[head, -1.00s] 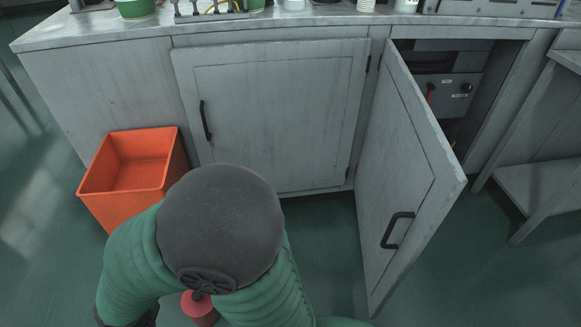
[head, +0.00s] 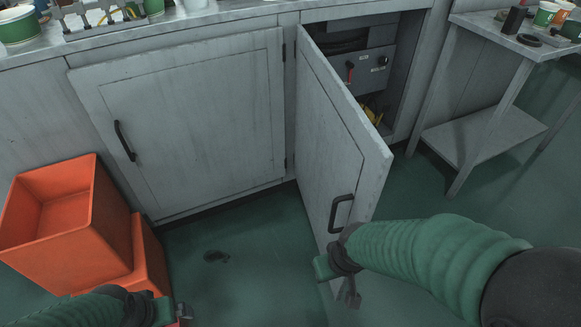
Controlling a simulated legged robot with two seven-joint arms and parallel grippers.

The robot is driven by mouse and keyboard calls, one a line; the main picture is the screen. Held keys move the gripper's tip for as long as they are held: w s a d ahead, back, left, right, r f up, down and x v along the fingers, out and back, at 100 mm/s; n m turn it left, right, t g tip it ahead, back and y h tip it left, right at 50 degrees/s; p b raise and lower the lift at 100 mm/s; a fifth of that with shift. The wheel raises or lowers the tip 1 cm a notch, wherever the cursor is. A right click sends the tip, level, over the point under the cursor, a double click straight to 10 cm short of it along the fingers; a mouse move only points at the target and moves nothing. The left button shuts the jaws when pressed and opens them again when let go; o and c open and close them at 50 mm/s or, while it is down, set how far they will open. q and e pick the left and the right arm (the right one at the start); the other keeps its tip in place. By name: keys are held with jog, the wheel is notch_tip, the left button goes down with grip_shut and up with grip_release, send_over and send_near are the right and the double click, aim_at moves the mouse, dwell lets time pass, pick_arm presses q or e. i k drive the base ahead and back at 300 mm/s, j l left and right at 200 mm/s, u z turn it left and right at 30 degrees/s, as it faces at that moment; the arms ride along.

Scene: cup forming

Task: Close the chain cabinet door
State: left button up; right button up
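The open cabinet door (head: 325,140) is a grey panel, hinged at its left edge and swung well out from the opening. A dark handle (head: 341,212) is near its outer edge. Inside the cabinet are a grey control box (head: 365,70) with a red lever and something yellow below. My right gripper (head: 336,270) is just below the handle, in front of the door's lower part; contact and finger opening are unclear. My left gripper (head: 172,313) is low at the bottom edge, away from the door, its fingers partly cut off.
Orange bins (head: 60,210) stand on the floor at left. A metal side table (head: 490,130) stands at right. The green floor (head: 240,235) before the cabinet is mostly clear.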

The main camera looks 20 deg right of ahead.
aim_at(343, 162)
jog(key=z, duration=0.7)
